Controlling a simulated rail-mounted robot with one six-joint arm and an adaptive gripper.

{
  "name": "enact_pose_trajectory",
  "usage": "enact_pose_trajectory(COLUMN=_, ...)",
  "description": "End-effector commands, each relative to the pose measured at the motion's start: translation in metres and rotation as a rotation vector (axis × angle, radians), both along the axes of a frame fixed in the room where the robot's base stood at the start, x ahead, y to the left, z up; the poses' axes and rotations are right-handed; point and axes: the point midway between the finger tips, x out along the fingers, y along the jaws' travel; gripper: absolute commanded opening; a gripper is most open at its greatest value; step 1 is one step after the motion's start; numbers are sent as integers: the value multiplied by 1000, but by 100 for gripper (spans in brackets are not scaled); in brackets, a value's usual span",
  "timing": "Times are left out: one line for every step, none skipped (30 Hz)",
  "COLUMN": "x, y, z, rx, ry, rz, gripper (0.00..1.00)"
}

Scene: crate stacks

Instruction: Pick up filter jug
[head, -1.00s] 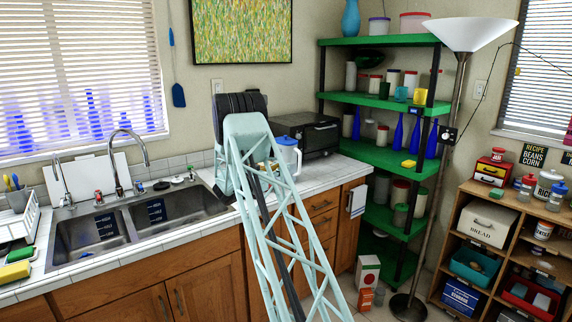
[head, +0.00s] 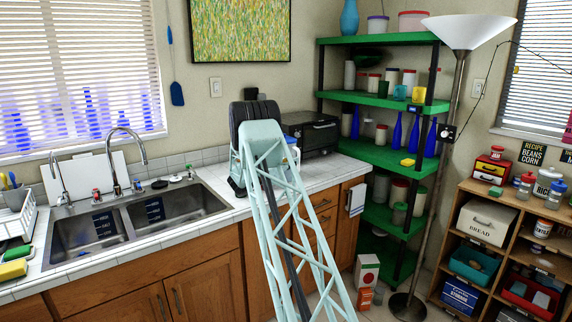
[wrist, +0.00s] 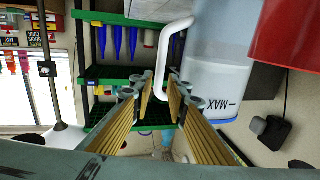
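The filter jug (wrist: 222,75) is a clear body with a MAX mark and a white handle (wrist: 163,50). The wrist view is upside down, with the jug right of centre. My gripper (wrist: 161,82) is open, its two padded fingers on either side of the handle, which passes between the tips. A gap seems to show between handle and fingers, so I cannot tell any contact. In the head view my arm hides the gripper and most of the jug; only a bit of blue lid and pale body (head: 295,153) shows on the counter.
A dark toaster oven (head: 312,135) stands close behind the jug on the tiled counter. A red surface (wrist: 290,35) is close to the jug in the wrist view. The double sink (head: 125,218) is left, the green shelf unit (head: 385,153) right.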

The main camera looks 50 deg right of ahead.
Motion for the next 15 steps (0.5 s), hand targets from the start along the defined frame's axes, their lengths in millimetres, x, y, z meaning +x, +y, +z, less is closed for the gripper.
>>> enact_pose_trajectory(x=0, y=-4, z=0, rx=-1, ry=0, rz=-1, gripper=15)
enact_pose_trajectory(x=0, y=-5, z=0, rx=-1, ry=0, rz=-1, gripper=15)
enact_pose_trajectory(x=0, y=-6, z=0, rx=-1, ry=0, rz=0, gripper=15)
enact_pose_trajectory(x=0, y=-7, z=0, rx=-1, ry=0, rz=0, gripper=15)
enact_pose_trajectory(x=0, y=-7, z=0, rx=-1, ry=0, rz=0, gripper=15)
enact_pose_trajectory(x=0, y=-7, z=0, rx=-1, ry=0, rz=0, gripper=15)
enact_pose_trajectory(x=0, y=-8, z=0, rx=0, ry=0, rz=0, gripper=15)
enact_pose_trajectory(x=0, y=-8, z=0, rx=0, ry=0, rz=0, gripper=15)
enact_pose_trajectory(x=0, y=-7, z=0, rx=0, ry=0, rz=0, gripper=15)
enact_pose_trajectory(x=0, y=-7, z=0, rx=0, ry=0, rz=0, gripper=15)
enact_pose_trajectory(x=0, y=-7, z=0, rx=0, ry=0, rz=0, gripper=15)
enact_pose_trajectory(x=0, y=-7, z=0, rx=0, ry=0, rz=0, gripper=15)
enact_pose_trajectory(x=0, y=-7, z=0, rx=0, ry=0, rz=0, gripper=15)
enact_pose_trajectory(x=0, y=-7, z=1, rx=0, ry=0, rz=0, gripper=15)
enact_pose_trajectory(x=0, y=-8, z=0, rx=0, ry=0, rz=0, gripper=15)
